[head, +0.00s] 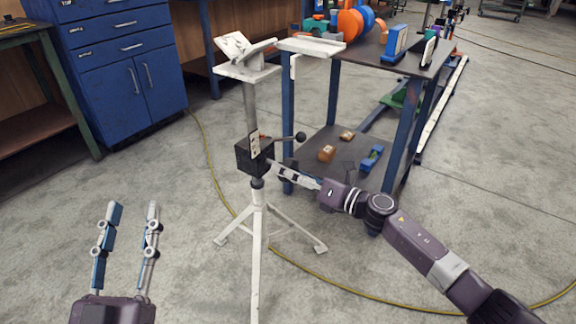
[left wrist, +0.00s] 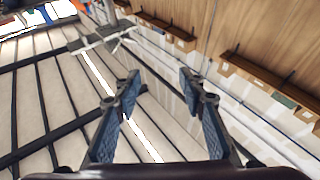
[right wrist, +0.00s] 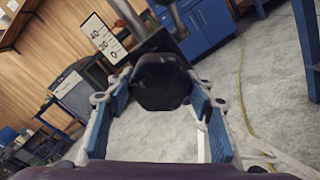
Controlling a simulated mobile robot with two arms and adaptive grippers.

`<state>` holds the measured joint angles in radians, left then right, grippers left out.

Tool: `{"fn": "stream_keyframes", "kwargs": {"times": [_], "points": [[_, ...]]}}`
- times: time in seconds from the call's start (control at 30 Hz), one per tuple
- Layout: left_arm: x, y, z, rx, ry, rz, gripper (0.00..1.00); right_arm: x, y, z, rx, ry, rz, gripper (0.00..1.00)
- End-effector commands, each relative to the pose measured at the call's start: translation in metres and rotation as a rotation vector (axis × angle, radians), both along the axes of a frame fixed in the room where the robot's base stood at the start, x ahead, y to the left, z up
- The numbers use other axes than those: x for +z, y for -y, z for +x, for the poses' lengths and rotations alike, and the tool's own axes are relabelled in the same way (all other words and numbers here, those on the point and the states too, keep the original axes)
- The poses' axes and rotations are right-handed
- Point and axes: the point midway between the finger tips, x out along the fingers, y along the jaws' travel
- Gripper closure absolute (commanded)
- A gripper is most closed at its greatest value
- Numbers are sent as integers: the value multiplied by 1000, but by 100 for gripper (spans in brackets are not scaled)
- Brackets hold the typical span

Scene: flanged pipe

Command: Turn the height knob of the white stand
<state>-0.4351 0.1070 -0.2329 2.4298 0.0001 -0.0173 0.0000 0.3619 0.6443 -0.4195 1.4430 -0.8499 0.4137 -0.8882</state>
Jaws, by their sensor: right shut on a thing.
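The white stand (head: 258,230) is a tripod with a V-shaped head (head: 240,55) on an upright grey post. A black block (head: 247,158) with a scale plate sits on the post. In the right wrist view the dark, faceted height knob (right wrist: 162,82) lies between the fingers of my right gripper, which is shut on it. In the head view my right gripper (head: 270,170) reaches the block from the right and hides most of the knob. My left gripper (head: 134,207) is open and empty, pointing up at the lower left, well apart from the stand.
A lever with a black ball end (head: 300,137) sticks out right of the block. A blue-legged table (head: 312,47) with parts stands close behind. A blue cabinet (head: 125,75) is at the back left. A yellow cable (head: 345,306) lies on the floor; the floor at front left is clear.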

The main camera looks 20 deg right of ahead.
Motion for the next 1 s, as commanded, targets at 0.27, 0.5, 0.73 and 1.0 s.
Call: {"fn": "stream_keyframes", "kwargs": {"times": [0.27,0.5,0.73,1.0], "points": [[-96,-10,12,27,-450,119,62,3,0,0,-2,-137,172,76],[-179,-29,-20,50,-834,212,62,4,0,0,-1,-253,322,76],[-240,-53,-81,71,-1196,292,62,5,0,0,-3,-365,465,76],[-277,-83,-180,95,-1613,374,62,5,0,-1,-3,-499,638,76]]}}
